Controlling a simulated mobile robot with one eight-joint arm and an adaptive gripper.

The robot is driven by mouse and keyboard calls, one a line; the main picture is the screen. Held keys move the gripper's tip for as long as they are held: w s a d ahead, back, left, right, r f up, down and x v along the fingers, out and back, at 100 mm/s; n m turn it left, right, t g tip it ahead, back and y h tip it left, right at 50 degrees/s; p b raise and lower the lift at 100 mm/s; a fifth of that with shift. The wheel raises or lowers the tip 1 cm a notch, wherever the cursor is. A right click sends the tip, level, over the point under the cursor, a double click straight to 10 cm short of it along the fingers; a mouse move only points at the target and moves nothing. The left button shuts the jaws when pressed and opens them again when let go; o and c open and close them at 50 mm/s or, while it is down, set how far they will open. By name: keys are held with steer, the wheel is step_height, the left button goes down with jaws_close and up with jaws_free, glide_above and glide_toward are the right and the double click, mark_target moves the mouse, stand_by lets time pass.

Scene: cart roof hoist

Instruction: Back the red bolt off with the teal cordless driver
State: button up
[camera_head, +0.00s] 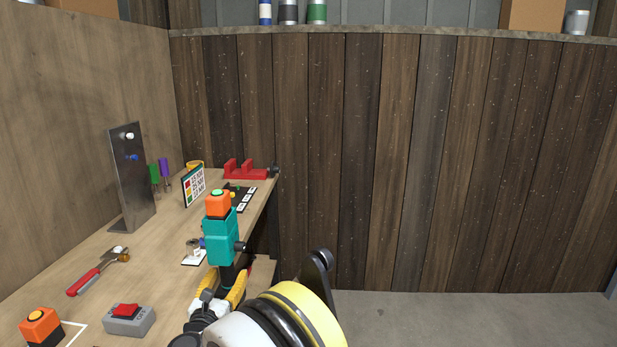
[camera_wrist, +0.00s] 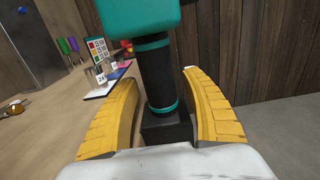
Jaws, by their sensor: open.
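The teal cordless driver (camera_head: 221,248) is upright near the bench's right edge, with an orange block on top and a black handle below. In the wrist view its black handle (camera_wrist: 158,75) and teal body (camera_wrist: 140,15) fill the middle. My gripper (camera_wrist: 160,85) is open, with a yellow finger on each side of the handle and visible gaps beside it. In the head view the gripper (camera_head: 226,284) is at the driver's lower end. A metal plate (camera_head: 130,190) stands upright at the left with a white bolt and a blue bolt (camera_head: 132,157). I cannot make out a red bolt.
Open floor (camera_head: 450,318) lies to the right.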

mark_target(223, 239)
steer(key=shift+c, duration=0.2)
jaws_close()
steer(key=shift+r+p, duration=3.2)
steer(key=shift+r, duration=2.6)
